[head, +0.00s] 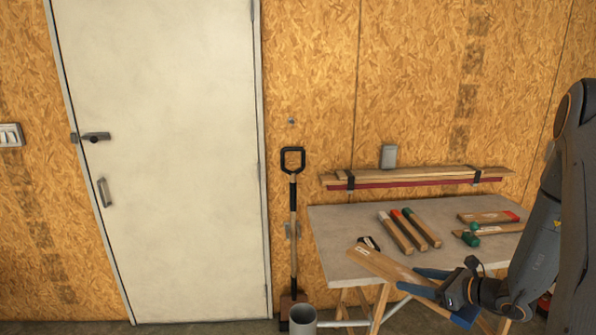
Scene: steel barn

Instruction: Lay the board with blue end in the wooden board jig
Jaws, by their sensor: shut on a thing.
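A pale wooden board (385,265) with small white marks at its upper left end is in my gripper (437,291). The jaws are shut on this board. Three boards lie apart side by side on the table: one white-ended (395,233), one red-ended (408,231), one green-ended (423,228). I cannot make out a wooden board jig.
A shovel (293,225) and grey bin (302,319) stand left.

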